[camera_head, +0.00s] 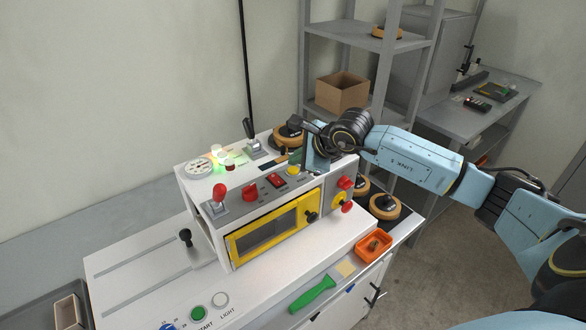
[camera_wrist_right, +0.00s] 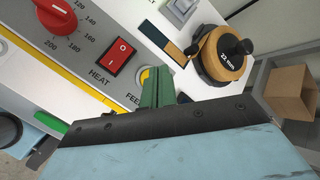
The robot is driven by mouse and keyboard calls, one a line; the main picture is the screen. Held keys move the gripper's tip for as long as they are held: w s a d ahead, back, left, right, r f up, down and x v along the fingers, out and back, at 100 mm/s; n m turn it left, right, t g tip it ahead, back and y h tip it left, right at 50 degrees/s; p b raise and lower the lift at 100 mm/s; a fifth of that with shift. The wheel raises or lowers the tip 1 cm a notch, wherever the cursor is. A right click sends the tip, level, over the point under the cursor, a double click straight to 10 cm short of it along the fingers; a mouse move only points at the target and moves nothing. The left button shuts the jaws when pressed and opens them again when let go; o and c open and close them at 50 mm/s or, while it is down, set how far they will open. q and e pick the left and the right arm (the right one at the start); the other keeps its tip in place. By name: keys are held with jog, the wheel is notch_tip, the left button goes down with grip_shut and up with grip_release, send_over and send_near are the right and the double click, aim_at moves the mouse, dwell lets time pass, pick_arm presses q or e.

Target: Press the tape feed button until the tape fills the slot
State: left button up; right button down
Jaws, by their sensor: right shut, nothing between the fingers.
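The yellow feed button (camera_head: 293,170) is on the top panel of the white machine, right of the red heat switch (camera_head: 275,180). In the right wrist view the button (camera_wrist_right: 144,76) shows beside a partly covered "FEE…" label. My right gripper (camera_wrist_right: 158,82) is shut and empty. Its green fingers overlap the right side of the button there; I cannot tell whether they touch it. In the head view the right gripper (camera_head: 295,157) is just above and behind the button. A tan strip and a dark blue strip (camera_wrist_right: 174,47) lie near a tape roll (camera_wrist_right: 224,56). My left gripper is out of view.
A red dial (camera_wrist_right: 57,16) and a lever (camera_head: 251,135) are also on the machine. An orange tray (camera_head: 361,252) and a green-handled tool (camera_head: 312,294) lie at the front right. A shelf (camera_head: 322,30) stands behind.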

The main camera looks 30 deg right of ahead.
aim_at(296, 171)
jog(key=shift+r+p, duration=1.3)
jog(key=shift+r, duration=1.25)
